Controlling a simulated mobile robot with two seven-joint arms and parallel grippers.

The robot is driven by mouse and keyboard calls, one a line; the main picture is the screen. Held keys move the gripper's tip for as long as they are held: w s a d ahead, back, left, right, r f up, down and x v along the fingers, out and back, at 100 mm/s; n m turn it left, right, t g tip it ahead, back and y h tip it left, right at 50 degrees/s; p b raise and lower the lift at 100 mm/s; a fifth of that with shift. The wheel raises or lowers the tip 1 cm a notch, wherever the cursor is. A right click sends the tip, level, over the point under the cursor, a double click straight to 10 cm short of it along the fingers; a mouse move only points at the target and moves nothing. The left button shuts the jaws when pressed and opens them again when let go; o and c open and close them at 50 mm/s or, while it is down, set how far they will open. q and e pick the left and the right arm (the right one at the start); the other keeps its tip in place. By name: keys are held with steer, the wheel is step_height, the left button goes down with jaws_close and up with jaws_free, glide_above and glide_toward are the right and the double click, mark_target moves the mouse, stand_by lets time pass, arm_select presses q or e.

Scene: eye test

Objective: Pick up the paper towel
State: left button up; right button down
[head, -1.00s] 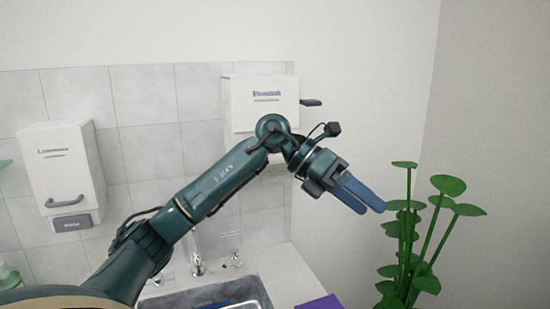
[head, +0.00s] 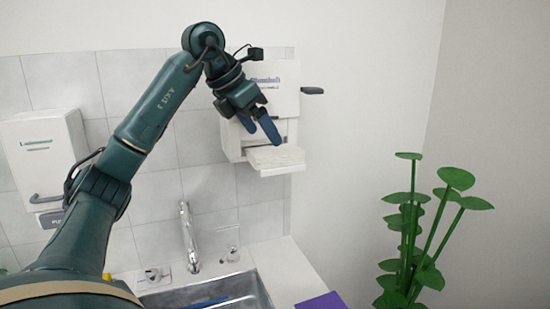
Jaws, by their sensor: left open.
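The paper towel (head: 277,158) is a white slab sticking out of the lower opening of the white wall dispenser (head: 286,103). My left gripper (head: 264,132) is in front of the dispenser, its blue fingers spread and pointing down, just above and to the left of the towel. Nothing shows between the fingers. The gripper and arm hide the left part of the dispenser. I cannot tell how far the fingertips are from the towel in depth. My right gripper is not in view.
A soap dispenser (head: 42,160) hangs on the tiled wall at the left. A tap (head: 188,238) and a sink (head: 215,291) are below. A purple object (head: 322,301) lies on the counter (head: 285,268). A green plant (head: 412,235) stands at the right.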

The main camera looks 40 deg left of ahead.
mark_target(274, 151)
arm_select(q)
steer(key=shift+x, duration=2.8)
steer(key=shift+c, duration=0.3)
steer(key=c, duration=0.8)
